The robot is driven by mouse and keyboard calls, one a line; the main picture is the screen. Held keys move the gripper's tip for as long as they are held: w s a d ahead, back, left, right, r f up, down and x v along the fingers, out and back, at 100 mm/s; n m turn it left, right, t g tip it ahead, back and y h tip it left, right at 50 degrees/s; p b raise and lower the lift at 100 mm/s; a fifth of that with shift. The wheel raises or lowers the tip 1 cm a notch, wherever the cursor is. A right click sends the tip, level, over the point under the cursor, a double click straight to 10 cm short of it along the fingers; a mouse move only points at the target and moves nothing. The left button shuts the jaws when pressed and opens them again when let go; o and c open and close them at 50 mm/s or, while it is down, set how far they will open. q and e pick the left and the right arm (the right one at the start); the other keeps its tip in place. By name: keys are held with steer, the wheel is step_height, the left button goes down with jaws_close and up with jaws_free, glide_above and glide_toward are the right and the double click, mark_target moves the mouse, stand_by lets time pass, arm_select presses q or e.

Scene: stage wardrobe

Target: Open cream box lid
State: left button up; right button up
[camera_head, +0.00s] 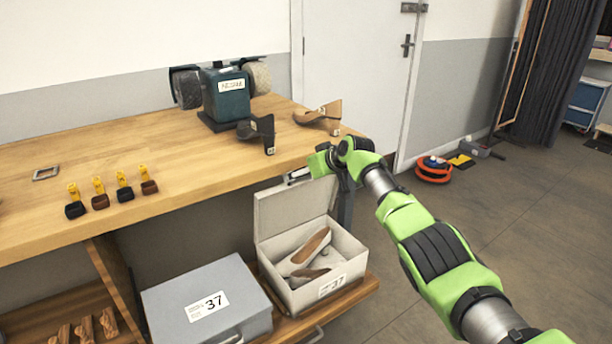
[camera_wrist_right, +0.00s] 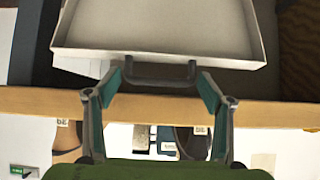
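The cream box (camera_head: 345,285) sits on a low wooden shelf. My right gripper (camera_head: 298,176) is at the top edge of the raised lid. In the right wrist view, the lid (camera_wrist_right: 160,30) fills the upper part, with a dark handle (camera_wrist_right: 160,82) on its edge. My right gripper's fingers (camera_wrist_right: 162,82) are spread apart, one near each end of the handle. My left gripper is not in view.
A closed grey box (camera_head: 225,290) labelled 37 sits left of the cream box. Open floor lies right.

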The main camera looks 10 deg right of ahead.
steer(key=shift+s, duration=0.2)
steer(key=v, duration=1.2)
steer(key=shift+r, duration=0.1)
stand_by(0.4)
